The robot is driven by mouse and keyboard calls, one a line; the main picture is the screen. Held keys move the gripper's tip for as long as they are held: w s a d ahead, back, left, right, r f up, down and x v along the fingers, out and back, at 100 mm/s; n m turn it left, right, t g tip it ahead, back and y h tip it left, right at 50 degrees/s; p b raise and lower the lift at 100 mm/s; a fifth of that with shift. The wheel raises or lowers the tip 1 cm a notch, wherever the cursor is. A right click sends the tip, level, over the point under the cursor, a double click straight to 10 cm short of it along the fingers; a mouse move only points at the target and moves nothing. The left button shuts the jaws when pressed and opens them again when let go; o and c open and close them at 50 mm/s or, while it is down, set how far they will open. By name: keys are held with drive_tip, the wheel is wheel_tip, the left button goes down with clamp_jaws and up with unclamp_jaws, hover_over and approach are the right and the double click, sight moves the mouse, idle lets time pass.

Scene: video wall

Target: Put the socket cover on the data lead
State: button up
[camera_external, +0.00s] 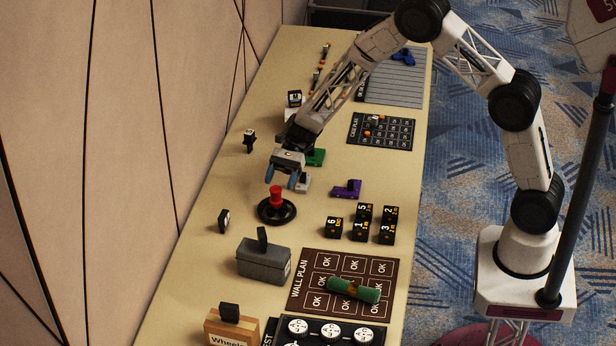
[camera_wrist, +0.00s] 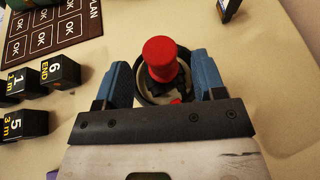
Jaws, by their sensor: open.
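A red knob-shaped piece (camera_external: 276,196) stands upright on a round black base (camera_external: 277,212) near the middle of the table. The red piece (camera_wrist: 162,58) also shows in the wrist view, with the dark ring of the base around it. My gripper (camera_external: 286,181) is open just above it. In the wrist view the blue fingers of my gripper (camera_wrist: 163,78) stand on either side of the red piece, with gaps and no visible grip. No label I can read marks a socket cover or data lead, so I cannot tell which things these are.
Black numbered cubes (camera_external: 361,231) stand to the right. A brown wall plan board (camera_external: 298,289) carries a green cylinder (camera_external: 354,290). A grey box (camera_external: 263,262) stands nearer the front. Purple (camera_external: 347,188), green (camera_external: 316,157) and grey (camera_external: 303,182) blocks lie close to my gripper.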

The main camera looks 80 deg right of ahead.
drive_tip(key=v, duration=0.8)
idle(0.5)
drive_tip(key=s+a+r+n+g+h, duration=0.25)
drive_tip(key=s+a+r+n, duration=0.25)
drive_tip(key=s+r, duration=0.45)
drive_tip(key=s+a+r+n+g+h, duration=0.1)
drive_tip(key=s+a+r+n+h, duration=0.4)
drive_tip(key=s+r, duration=0.5)
drive_tip(key=s+a+r+n+t+h, duration=0.1)
drive_tip(key=s+r+n+t+h, duration=0.1)
drive_tip(key=s, duration=1.2)
drive_tip(key=s+a+r+n+t+h, duration=0.1)
drive_tip(key=s+r+n+h, duration=0.3)
drive_tip(key=s, duration=1)
drive_tip(key=n, duration=0.3)
drive_tip(key=shift+r+t, duration=0.2)
drive_tip(key=shift+t, duration=0.15)
